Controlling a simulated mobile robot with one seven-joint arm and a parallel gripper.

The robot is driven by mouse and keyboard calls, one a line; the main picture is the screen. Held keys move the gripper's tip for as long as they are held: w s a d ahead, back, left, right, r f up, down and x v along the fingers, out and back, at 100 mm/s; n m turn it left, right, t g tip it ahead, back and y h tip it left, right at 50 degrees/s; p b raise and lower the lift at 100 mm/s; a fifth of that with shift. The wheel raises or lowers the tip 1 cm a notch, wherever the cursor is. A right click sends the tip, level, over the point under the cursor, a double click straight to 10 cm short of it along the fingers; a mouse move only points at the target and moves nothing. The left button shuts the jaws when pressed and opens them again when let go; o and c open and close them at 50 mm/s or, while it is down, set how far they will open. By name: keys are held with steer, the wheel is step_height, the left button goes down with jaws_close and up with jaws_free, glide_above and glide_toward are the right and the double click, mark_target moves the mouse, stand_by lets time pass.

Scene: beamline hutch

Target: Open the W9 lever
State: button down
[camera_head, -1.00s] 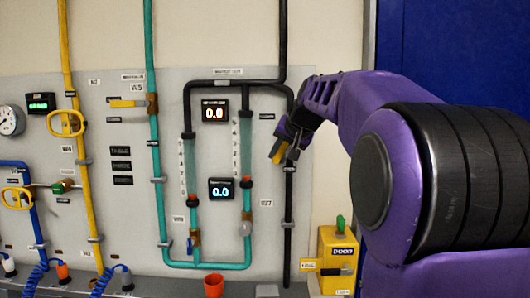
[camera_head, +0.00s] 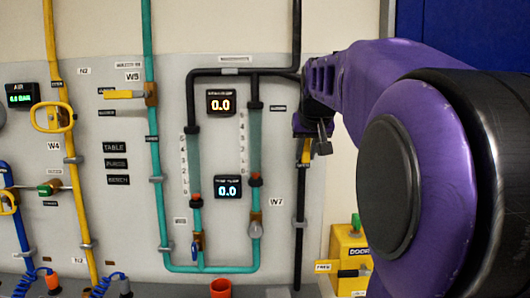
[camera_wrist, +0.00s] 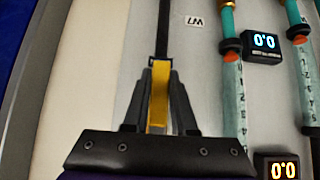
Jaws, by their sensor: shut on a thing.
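A yellow lever on the black vertical pipe at the panel's right shows in the head view (camera_head: 306,151). In the wrist view the yellow lever (camera_wrist: 158,100) lies between my fingers, in line with the black pipe (camera_wrist: 163,30). My gripper (camera_wrist: 160,80) is shut on this lever. In the head view my gripper (camera_head: 314,138) covers the pipe around the lever's upper end, so the valve body is hidden. No W9 label can be read, so I cannot confirm the lever's name.
Left of the lever are two lit displays reading 0.0 (camera_head: 221,102) and glass tubes. The W5 valve has a sideways yellow lever (camera_head: 124,94). A yellow box (camera_head: 349,250) stands low at right. A red cup (camera_head: 220,288) is at the bottom.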

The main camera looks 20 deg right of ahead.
steer(key=shift+d, duration=0.1)
stand_by(0.3)
steer(key=c, duration=0.7)
jaws_free()
steer(key=shift+r, duration=0.1)
